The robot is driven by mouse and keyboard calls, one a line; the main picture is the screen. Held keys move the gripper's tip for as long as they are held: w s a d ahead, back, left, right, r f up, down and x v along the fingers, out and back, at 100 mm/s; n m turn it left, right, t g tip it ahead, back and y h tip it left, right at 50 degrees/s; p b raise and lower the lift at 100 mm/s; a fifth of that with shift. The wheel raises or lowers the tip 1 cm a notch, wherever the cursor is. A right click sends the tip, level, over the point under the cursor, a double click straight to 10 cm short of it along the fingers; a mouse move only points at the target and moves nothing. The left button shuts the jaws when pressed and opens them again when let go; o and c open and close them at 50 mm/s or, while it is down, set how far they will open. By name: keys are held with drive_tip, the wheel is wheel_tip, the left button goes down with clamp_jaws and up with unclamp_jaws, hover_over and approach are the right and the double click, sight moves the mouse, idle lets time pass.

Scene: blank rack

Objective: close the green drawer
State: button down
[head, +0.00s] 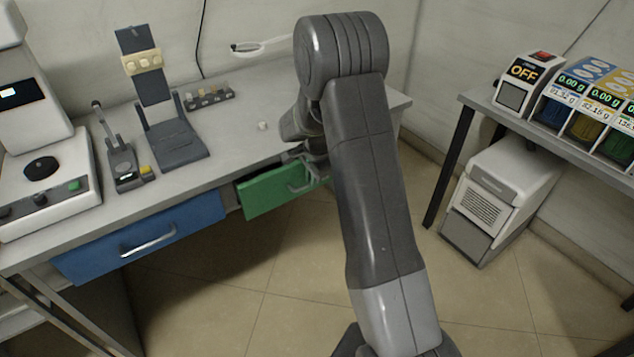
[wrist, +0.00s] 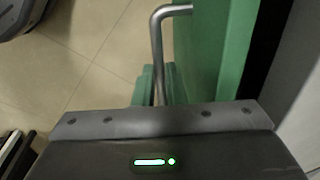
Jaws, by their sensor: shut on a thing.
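The green drawer (head: 262,197) is under the left bench's top, to the right of the blue drawer, and its front stands out from the bench. Its face (wrist: 218,45) also fills the upper right of the wrist view. My gripper (head: 310,174) is at the right part of this drawer, partly hidden behind my arm. In the wrist view my gripper's green fingertips (wrist: 157,88) are on either side of the grey metal handle (wrist: 157,35), shut on it. The right end of the drawer is hidden by my arm.
The blue drawer (head: 145,238) is left of the green one. Instruments and a small vial rack (head: 208,97) stand on the bench top (head: 225,140). A second table (head: 590,158) is at right, with a white machine (head: 500,195) beneath. The floor (head: 250,290) before the drawers is clear.

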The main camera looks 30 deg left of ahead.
drive_tip(key=shift+w+a, duration=0.1)
drive_tip(key=shift+a, duration=0.15)
drive_tip(key=c, duration=1.5)
unclamp_jaws()
drive_tip(key=shift+r, duration=0.1)
wheel_tip(320, 180, up, 13)
drive_tip(key=s+d, duration=0.1)
drive_tip(key=d, duration=0.1)
drive_tip(key=shift+d+r+p, duration=0.2)
drive_tip(key=shift+d+p, duration=0.05)
drive_tip(key=shift+p, duration=0.15)
